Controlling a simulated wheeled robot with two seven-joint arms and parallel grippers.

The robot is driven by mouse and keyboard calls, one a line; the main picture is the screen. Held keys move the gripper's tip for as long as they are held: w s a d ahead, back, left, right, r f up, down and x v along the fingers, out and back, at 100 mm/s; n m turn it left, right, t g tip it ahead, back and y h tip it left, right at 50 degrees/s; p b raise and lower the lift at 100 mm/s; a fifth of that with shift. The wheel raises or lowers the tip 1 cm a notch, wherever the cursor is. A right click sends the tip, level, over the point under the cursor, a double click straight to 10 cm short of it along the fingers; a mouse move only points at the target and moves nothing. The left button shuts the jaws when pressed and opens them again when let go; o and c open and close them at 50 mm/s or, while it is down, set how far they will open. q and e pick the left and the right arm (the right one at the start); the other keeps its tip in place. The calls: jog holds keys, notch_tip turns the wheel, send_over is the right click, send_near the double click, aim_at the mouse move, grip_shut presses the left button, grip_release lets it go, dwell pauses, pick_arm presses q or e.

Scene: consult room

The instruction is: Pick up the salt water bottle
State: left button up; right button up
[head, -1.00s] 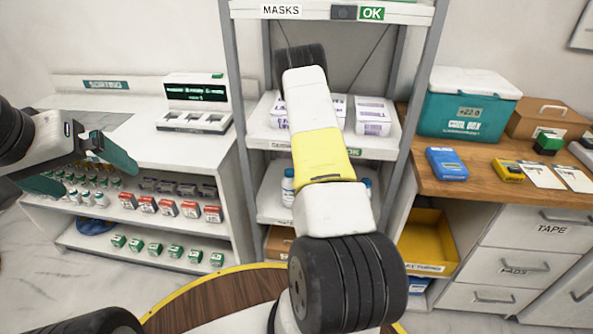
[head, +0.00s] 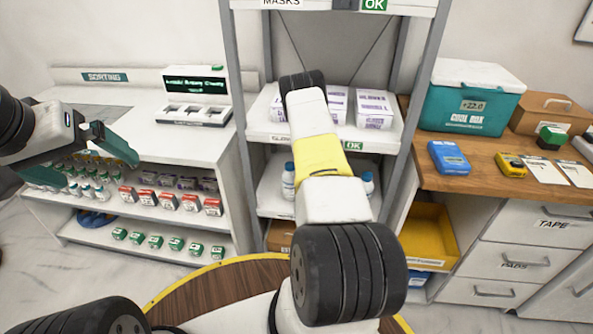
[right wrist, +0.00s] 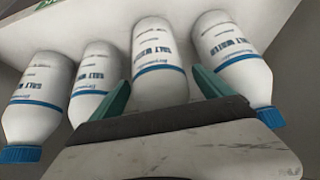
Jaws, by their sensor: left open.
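Several salt water bottles, white with blue caps and blue print, stand in a row in the right wrist view. One bottle (right wrist: 158,60) is between the teal fingers of my right gripper (right wrist: 162,85); a small gap shows at each side, and its cap end is hidden behind the gripper body. Other bottles (right wrist: 232,55) flank it closely. In the head view a bottle (head: 288,182) shows on the shelf below the gloves, beside my right arm, which hides most of the row and the right gripper. My left gripper (head: 95,168) is open and empty at the left, in front of the sorting counter.
The bottles stand inside a grey-post shelf rack (head: 240,130), with a shelf of glove boxes (head: 373,108) above. A wooden counter with a teal cool box (head: 470,97) is at the right. A sorting counter (head: 150,135) with stocked shelves is at the left.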

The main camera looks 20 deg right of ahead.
jog(key=c, duration=1.8)
jog(key=shift+r, duration=0.1)
grip_shut()
